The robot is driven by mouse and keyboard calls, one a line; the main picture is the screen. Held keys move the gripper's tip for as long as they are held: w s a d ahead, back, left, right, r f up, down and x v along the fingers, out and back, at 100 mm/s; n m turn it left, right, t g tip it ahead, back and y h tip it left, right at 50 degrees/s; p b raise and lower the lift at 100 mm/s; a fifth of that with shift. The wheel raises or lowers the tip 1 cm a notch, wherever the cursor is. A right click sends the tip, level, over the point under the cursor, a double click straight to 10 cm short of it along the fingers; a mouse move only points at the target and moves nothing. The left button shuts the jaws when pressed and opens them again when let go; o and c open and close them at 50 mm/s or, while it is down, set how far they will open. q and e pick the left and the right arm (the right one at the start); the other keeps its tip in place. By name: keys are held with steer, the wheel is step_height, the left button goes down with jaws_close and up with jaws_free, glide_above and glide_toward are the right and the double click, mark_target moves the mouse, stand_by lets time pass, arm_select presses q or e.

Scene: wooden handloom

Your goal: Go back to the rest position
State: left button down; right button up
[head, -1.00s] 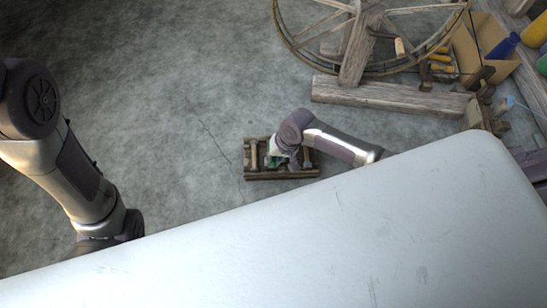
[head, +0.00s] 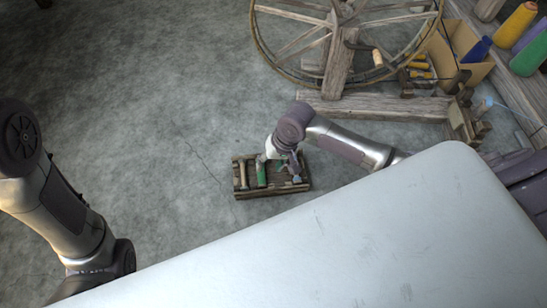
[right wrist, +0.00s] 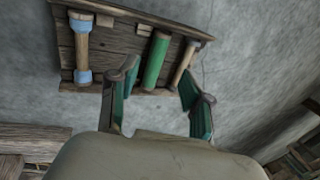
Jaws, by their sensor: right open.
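My right gripper (right wrist: 160,100) is open in the right wrist view, its two green-padded fingers spread with nothing between them. In the head view it (head: 284,166) is over the right part of a small wooden tray (head: 273,192) on the floor, partly hidden by its own wrist. The tray, also in the right wrist view (right wrist: 118,55), holds a green cylinder (right wrist: 156,60), a thin wooden rod (right wrist: 183,63) and a spool with blue ends (right wrist: 82,48). My left arm (head: 70,215) comes in at the left; its gripper is not visible.
A wooden spinning wheel (head: 345,84) on a beam (head: 395,106) stands behind the tray. A cardboard box (head: 466,68) and coloured cones (head: 515,22) are at the far right. My large pale body surface fills the bottom. The grey floor at left is clear.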

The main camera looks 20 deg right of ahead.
steer(key=v, duration=0.3)
steer(key=shift+d+r, duration=0.15)
steer(key=shift+r, duration=0.1)
